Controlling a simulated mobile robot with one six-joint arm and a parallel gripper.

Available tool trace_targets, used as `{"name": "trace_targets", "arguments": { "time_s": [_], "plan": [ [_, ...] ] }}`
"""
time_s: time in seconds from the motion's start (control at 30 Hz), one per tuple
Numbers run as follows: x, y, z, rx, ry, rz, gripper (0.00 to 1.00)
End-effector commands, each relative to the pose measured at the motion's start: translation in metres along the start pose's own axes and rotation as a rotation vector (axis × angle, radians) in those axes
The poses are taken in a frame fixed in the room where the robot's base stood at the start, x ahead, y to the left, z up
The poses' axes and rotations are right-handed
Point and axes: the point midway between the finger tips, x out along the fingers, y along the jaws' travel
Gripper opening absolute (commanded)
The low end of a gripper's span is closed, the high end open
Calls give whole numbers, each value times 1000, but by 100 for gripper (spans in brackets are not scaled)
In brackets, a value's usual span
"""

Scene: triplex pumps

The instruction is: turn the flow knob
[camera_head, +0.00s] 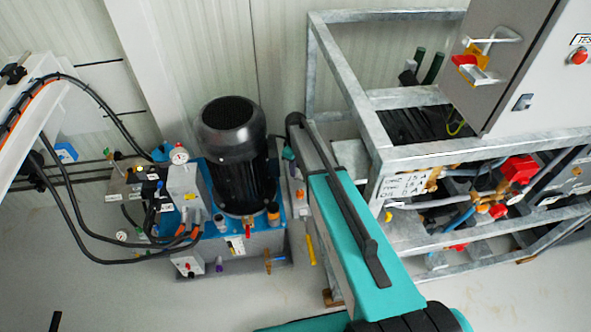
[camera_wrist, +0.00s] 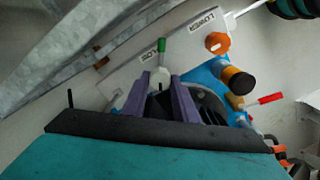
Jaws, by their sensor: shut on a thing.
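The gripper is shut on this knob, which I take to be the flow knob. A green-tipped lever (camera_wrist: 162,50) rises just beyond the fingertips. The knob's lower part is hidden by the fingers. In the head view, my teal arm covers the gripper and most of the panel (camera_head: 297,172).
An orange knob (camera_wrist: 217,42) sits by the LOWER label, with a black-and-orange cap (camera_wrist: 238,80) and a red-handled lever (camera_wrist: 264,100) nearby. In the head view, a black motor (camera_head: 235,150) stands left of my arm and a metal frame (camera_head: 375,140) stands close on the right.

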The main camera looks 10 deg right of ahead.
Motion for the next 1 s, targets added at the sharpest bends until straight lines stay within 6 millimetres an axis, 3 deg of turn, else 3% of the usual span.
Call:
{"name": "trace_targets", "arguments": {
  "time_s": [0.7, 1.0],
  "plan": [
    [1, -2, -2, 640, 4, -5, 4],
    [0, -2, -2, 836, 3, -5, 4]
  ]
}}
